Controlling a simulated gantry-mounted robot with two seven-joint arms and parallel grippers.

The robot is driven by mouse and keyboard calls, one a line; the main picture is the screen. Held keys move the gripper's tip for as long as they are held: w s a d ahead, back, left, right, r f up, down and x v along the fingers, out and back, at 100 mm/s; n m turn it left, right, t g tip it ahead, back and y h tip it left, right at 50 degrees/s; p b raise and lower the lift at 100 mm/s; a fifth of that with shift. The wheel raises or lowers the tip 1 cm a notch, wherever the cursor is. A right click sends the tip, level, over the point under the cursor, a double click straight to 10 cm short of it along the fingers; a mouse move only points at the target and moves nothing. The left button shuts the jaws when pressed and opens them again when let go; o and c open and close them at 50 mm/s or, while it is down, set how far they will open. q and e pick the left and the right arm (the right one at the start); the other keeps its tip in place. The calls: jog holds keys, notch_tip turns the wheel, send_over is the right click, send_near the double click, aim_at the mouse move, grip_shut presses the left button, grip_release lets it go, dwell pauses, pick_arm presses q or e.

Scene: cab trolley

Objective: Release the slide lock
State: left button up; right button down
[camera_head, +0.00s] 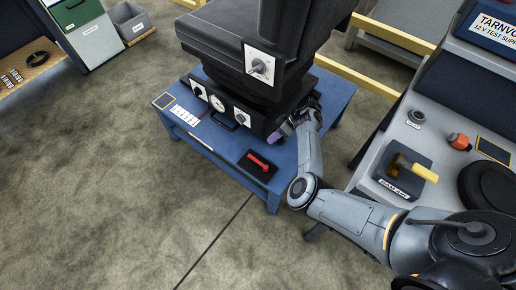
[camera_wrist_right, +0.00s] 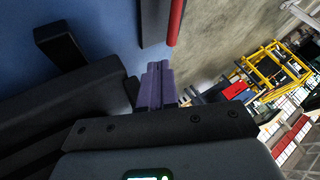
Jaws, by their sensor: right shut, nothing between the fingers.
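A black seat (camera_head: 255,25) stands on a blue trolley (camera_head: 345,88). Its base front carries dials, a gauge (camera_head: 217,103) and a black bar (camera_head: 223,122) low down. I cannot tell for sure which part is the slide lock. My right gripper (camera_head: 273,138) is at the right end of the seat base, its purple fingertips low beside it. In the right wrist view the fingers (camera_wrist_right: 157,86) are shut with nothing between them. A black block-like part (camera_wrist_right: 60,46) shows left of them, apart. My left gripper is not in view.
A red-handled tool (camera_head: 260,161) lies on a black pad at the trolley's near right corner. A grey bench (camera_head: 370,180) with a yellow-handled lever (camera_head: 415,170) stands to the right. Yellow rails (camera_head: 362,80) run behind. The floor at front left is clear.

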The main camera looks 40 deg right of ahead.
aim_at(258, 162)
jog(key=shift+s, duration=0.1)
jog(key=b+x, duration=0.5)
jog(key=x, duration=0.3)
jog(key=shift+a+f, duration=0.1)
jog(key=shift+f, duration=0.15)
jog(key=shift+b+x, duration=0.5)
jog(key=shift+x, duration=0.3)
jog(key=shift+a+r, duration=0.1)
